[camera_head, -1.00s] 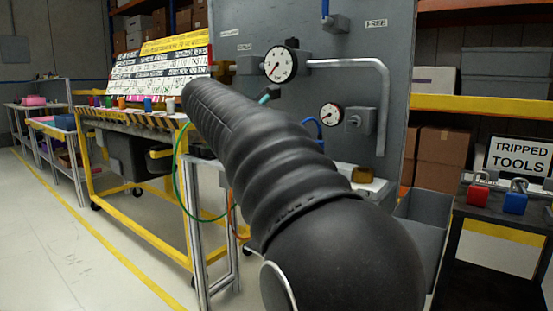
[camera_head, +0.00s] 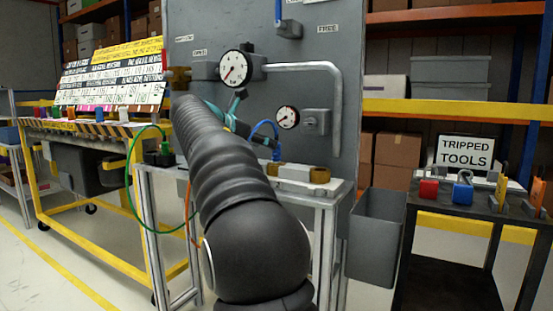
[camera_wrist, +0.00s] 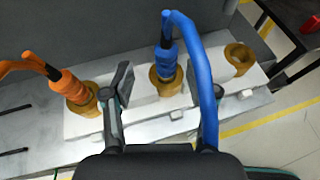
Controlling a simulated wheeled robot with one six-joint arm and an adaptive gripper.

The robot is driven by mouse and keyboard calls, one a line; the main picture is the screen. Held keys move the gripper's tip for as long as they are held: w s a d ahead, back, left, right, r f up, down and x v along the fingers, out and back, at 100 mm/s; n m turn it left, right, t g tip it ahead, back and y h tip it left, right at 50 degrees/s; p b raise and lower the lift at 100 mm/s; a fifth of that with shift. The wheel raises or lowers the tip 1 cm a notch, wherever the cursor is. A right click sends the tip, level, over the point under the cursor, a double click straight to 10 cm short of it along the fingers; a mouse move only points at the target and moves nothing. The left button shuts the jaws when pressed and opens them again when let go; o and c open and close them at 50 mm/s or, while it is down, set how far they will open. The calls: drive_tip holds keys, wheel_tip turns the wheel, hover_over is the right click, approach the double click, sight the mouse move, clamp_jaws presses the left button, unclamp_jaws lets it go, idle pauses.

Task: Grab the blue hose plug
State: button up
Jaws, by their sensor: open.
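The blue hose plug (camera_wrist: 165,62) stands upright in a brass socket (camera_wrist: 166,82) on a pale block in the wrist view. Its blue hose (camera_wrist: 206,75) loops from the top and down past the right finger, partly hiding it. My gripper (camera_wrist: 158,78) is open, with one finger left of the plug and the other to its right; I cannot tell whether either touches it. In the head view the blue hose (camera_head: 263,126) shows beside the arm, and my gripper is mostly hidden behind the arm.
An orange hose plug (camera_wrist: 70,85) sits in the socket to the left, and an empty brass socket (camera_wrist: 238,58) is to the right. A grey panel with gauges (camera_head: 236,68) stands behind. A grey bin (camera_head: 376,235) hangs at the bench's right end.

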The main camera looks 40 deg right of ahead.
drive_tip(key=shift+s+b+x, duration=0.15)
drive_tip(key=shift+b+x, duration=0.25)
drive_tip(key=shift+x, duration=0.95)
drive_tip(key=shift+s+b+x, duration=0.15)
drive_tip(key=shift+b+x, duration=0.2)
drive_tip(key=shift+x, duration=0.95)
drive_tip(key=shift+d+r, duration=0.1)
drive_tip(key=shift+r, duration=0.1)
drive_tip(key=shift+c, duration=0.2)
